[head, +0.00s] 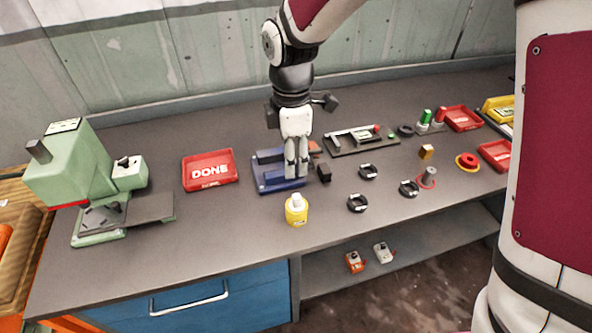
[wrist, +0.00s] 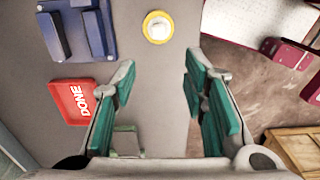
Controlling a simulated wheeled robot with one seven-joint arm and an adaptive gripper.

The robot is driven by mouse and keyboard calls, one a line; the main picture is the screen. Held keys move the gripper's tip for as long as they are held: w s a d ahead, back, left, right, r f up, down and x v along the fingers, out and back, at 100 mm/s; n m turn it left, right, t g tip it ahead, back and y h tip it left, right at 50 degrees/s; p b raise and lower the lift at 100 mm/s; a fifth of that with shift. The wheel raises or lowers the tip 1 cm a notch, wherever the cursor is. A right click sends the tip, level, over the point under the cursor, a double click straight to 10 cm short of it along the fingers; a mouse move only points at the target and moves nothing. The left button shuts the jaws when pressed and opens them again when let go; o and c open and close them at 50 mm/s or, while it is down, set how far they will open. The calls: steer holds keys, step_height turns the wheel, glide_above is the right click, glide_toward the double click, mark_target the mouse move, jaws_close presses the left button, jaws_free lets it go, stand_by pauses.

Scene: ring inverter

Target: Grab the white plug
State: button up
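A white plug (head: 296,200) shows as a pale top in a round yellow holder (head: 296,214) near the table's front edge. In the wrist view the plug (wrist: 158,28) is a white disc inside the yellow ring of the holder (wrist: 149,16), at the top centre. My gripper (head: 297,173) points down over the blue fixture, behind the holder in the head view. In the wrist view my gripper (wrist: 160,72) is open, with green pads wide apart and nothing between them. The plug lies beyond the fingertips, apart from them.
A blue fixture (head: 268,187) stands behind the holder. A red DONE tray (head: 210,170) and a green press (head: 75,170) are to the left. Several black rings, one of them here (head: 357,204), lie to the right. The table around the holder is clear.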

steer(key=f, duration=0.1)
steer(key=p, duration=0.1)
glide_above(297, 196)
steer(key=a, duration=0.1)
steer(key=f, duration=0.7)
steer(key=shift+s+a+f, duration=0.15)
steer(key=shift+s+f, duration=0.1)
steer(key=shift+f, duration=0.1)
steer(key=shift+w+d+f+p, duration=0.1)
steer(key=shift+d+f+p, duration=0.15)
steer(key=shift+f, duration=0.7)
steer(key=shift+w+d+f+p, duration=0.15)
steer(key=shift+f+p, duration=0.1)
steer(key=shift+f, duration=0.65)
steer(key=shift+d+f+p, duration=0.2)
steer(key=shift+f+p, duration=0.05)
steer(key=shift+f, duration=0.7)
jaws_close()
